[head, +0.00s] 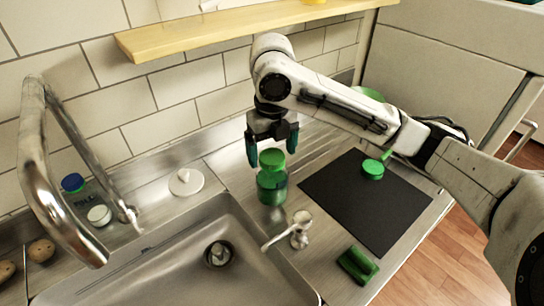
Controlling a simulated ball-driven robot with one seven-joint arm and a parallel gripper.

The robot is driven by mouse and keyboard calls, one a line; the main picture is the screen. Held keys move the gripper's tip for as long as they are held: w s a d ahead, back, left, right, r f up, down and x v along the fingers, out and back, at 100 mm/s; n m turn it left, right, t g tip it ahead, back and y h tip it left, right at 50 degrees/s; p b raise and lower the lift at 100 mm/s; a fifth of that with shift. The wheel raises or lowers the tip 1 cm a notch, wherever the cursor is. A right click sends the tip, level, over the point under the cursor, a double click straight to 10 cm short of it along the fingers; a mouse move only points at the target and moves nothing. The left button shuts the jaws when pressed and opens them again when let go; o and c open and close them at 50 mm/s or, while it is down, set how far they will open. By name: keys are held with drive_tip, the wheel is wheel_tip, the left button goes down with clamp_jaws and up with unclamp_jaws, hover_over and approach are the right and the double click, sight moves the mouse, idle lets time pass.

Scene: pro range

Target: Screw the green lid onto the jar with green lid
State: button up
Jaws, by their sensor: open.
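A translucent green jar (271,188) stands upright on the metal counter between the sink and the black mat. A round green lid (272,159) sits at the jar's mouth. I cannot tell whether it is seated on the thread or only resting there. My gripper (273,157) points down from above, open, with one dark green-tipped finger on the left of the lid and one on the right. A gap shows between the left finger and the lid. Whether the right finger touches the lid is unclear.
A black mat (340,205) lies right of the jar, with a round green object (373,169) on it. A metal tap handle (300,230) and a green sponge (358,265) are in front. The sink (170,270) is left, and a wooden shelf (190,32) is above.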

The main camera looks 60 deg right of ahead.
sight(272, 156)
drive_tip(key=shift+r+p, duration=1.25)
drive_tip(key=shift+r, duration=0.4)
drive_tip(key=shift+f, duration=0.1)
